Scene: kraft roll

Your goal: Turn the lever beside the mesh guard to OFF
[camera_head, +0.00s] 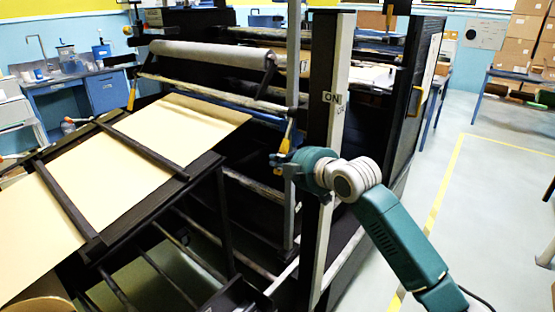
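A dark post with a pale front face carries an ON label (332,98), with smaller marking below it that I cannot read. A lever with a yellow-orange grip (286,138) hangs just left of this post. My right gripper (280,160) is at the lower end of that grip, its wrist in front of the post. The fingers are small and partly hidden by the wrist, so I cannot tell whether they touch the lever or are open. A dark panel (402,145), possibly the mesh guard, forms the machine's right side. My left gripper is not in view.
A sloped table with kraft paper (135,150) and dark bars fills the left. A grey roller (210,55) spans the machine above it. Open floor (480,210) with a yellow line lies at right. Cardboard boxes (520,45) stand at the back right.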

